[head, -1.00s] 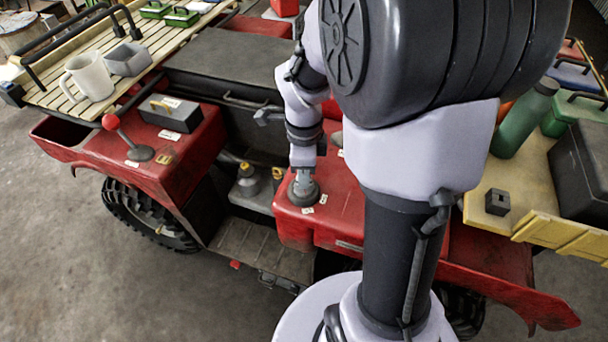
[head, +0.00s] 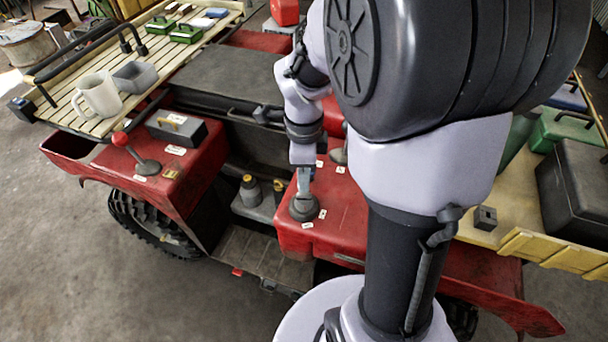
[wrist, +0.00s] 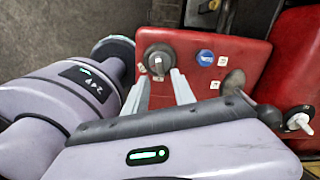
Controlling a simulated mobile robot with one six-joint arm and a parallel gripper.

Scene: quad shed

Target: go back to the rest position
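My gripper (wrist: 160,78) is open and empty, its two pale fingers apart on either side of a dark round knob (wrist: 158,60) with a grey bar. The knob sits on the red body panel of a quad. In the head view my gripper (head: 304,180) hangs just above this knob (head: 304,208), with the fingers partly hidden by their small size. Whether the fingertips still touch the knob cannot be told. My arm bends over the quad from the column.
A red-balled lever (head: 121,139) and a grey box (head: 177,126) stand on the left fender. A yellow tray (head: 555,246) with cases lies right.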

